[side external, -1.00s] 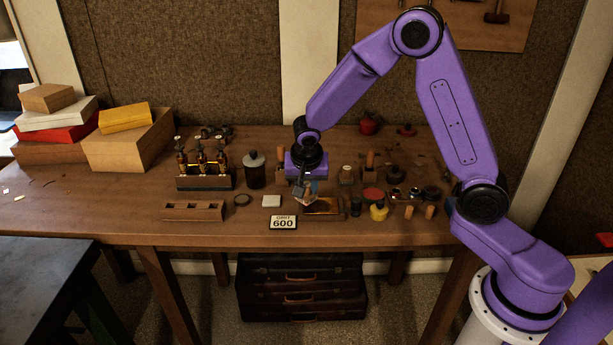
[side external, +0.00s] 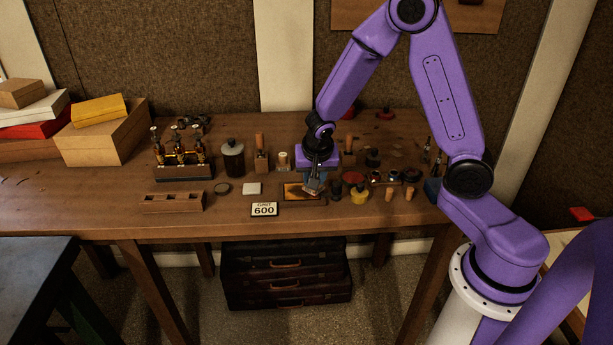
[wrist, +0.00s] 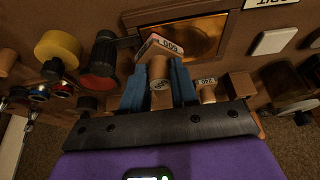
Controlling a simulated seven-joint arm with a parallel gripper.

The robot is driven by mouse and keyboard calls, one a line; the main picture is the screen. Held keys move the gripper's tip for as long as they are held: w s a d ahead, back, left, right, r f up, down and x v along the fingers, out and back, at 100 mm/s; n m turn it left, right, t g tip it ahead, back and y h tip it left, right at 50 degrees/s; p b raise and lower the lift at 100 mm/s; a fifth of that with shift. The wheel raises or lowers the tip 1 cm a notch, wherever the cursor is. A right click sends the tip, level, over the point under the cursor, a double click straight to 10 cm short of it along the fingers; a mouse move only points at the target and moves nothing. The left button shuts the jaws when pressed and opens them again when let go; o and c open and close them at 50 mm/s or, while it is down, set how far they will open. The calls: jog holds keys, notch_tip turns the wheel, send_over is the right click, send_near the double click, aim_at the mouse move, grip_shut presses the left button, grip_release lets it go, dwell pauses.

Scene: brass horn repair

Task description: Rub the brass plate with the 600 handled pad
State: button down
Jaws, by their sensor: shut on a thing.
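My gripper (wrist: 158,88) has blue fingers shut on the round wooden handle of the 600 pad (wrist: 160,45); its number reads upside down in the wrist view. The brass plate (wrist: 198,36) is shiny, amber-brown and set in a dark frame. In the side view the plate (side external: 296,190) lies near the bench front, with my gripper (side external: 315,186) over its right end. The pad looks tilted and overlaps that end of the plate. I cannot tell whether it touches the brass. The pad's underside is hidden.
A sign reading GRIT 600 (side external: 264,209) stands in front of the plate. A white block (side external: 252,188) is at its left. Another handled pad (wrist: 207,92) is beside my fingers.

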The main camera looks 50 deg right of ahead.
jog(key=shift+w+a, duration=2.4)
jog(key=shift+a, duration=0.1)
jog(key=shift+s+d+f, duration=0.1)
jog(key=shift+s+d, duration=2.5)
jog(key=shift+d, duration=0.05)
jog(key=shift+w+a, duration=2.4)
jog(key=r, duration=0.2)
jog(key=shift+w+a+r, duration=0.25)
jog(key=shift+r, duration=0.05)
notch_tip(320, 180, up, 6)
jog(key=shift+f, duration=0.15)
